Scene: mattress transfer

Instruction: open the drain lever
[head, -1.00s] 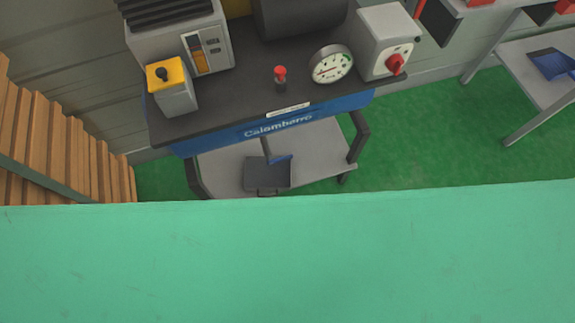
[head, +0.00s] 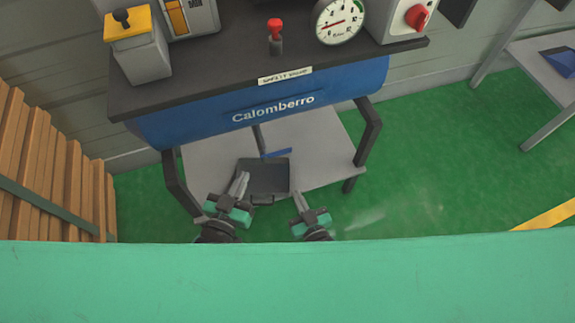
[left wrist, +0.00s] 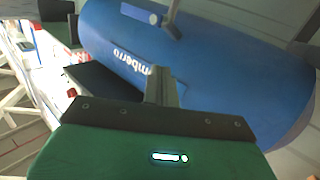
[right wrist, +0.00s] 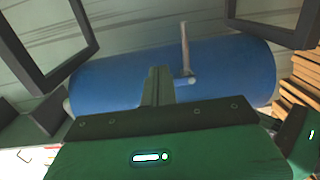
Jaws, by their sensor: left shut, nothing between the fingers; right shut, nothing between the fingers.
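The drain lever (head: 276,153) has a blue handle and hangs on a thin grey pipe below the blue tank (head: 275,113) marked Calomberro. A pipe with a small fitting shows under the tank in the left wrist view (left wrist: 141,15) and the right wrist view (right wrist: 186,55). My left gripper (head: 241,182) is shut and empty, in front and to the left of the lever. My right gripper (head: 298,196) is shut and empty, in front and slightly to the right of it. Both are apart from the lever.
A dark tray (head: 263,176) sits on the grey lower shelf (head: 215,165) below the lever. Dark frame legs (head: 367,140) flank the shelf. A red-topped valve (head: 275,33) and a gauge (head: 339,20) stand above.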

